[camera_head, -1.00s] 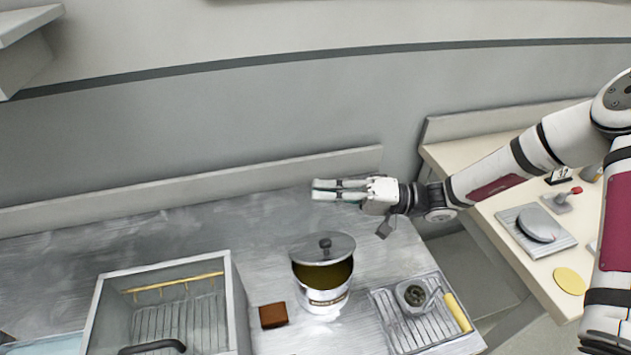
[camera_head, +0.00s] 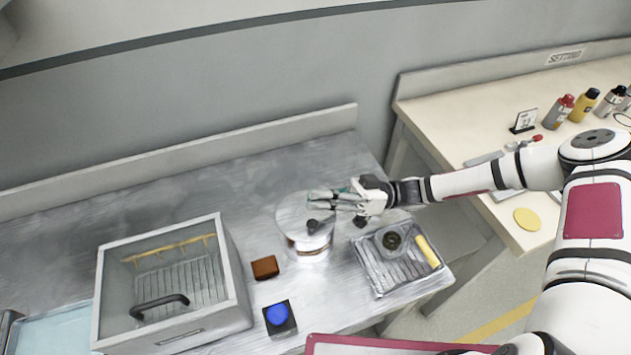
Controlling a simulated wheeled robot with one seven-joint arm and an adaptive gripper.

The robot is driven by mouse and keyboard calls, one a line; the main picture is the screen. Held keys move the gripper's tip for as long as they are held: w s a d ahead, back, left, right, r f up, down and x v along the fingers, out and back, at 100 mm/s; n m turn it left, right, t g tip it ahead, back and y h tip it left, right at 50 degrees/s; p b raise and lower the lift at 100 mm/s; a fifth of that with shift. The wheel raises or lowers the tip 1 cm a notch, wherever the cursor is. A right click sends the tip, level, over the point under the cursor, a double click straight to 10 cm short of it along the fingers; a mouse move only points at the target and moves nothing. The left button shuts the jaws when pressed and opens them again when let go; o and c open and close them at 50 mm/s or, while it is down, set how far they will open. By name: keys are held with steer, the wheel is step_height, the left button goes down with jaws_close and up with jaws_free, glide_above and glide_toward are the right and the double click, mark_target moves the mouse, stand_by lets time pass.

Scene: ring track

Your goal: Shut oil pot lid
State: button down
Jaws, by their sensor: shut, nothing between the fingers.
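The oil pot (camera_head: 308,246) is a silver pot standing on the metal counter, in the middle of the head view. Its round grey lid (camera_head: 291,213) lies over the pot's mouth, and no opening shows under it. The dark lid knob (camera_head: 313,227) shows just below my fingers. My gripper (camera_head: 312,200) is shut and empty, reaching in from the right over the lid. I cannot tell whether the fingers touch the lid. The fingers hide part of the lid's far side.
A glass-fronted box with a black handle (camera_head: 160,303) stands at left. A brown block (camera_head: 264,267) and a blue button (camera_head: 277,314) lie near the pot. A tray (camera_head: 385,275) with a small jar and a yellow-handled item sits right of it. The back left counter is clear.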

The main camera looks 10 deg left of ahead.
mark_target(322, 223)
steer(key=shift+s+d+f+n+g+h, duration=0.15)
steer(key=shift+s+f+n+g, duration=0.1)
steer(key=shift+f+n, duration=0.25)
steer(key=shift+s+d+f+n+g+h, duration=0.2)
steer(key=shift+f+n+g, duration=0.1)
steer(key=shift+n, duration=0.3)
steer(key=shift+s+f, duration=0.25)
steer(key=shift+f, duration=0.2)
steer(key=shift+r, duration=0.35)
steer(key=r, duration=0.2)
steer(key=d+r, duration=0.1)
steer(key=shift+w+t, duration=0.25)
steer(key=b+v, duration=0.2)
steer(key=v, duration=0.7)
steer(key=shift+w+a+f, duration=0.15)
steer(key=shift+a+f, duration=0.05)
steer(key=shift+f, duration=0.05)
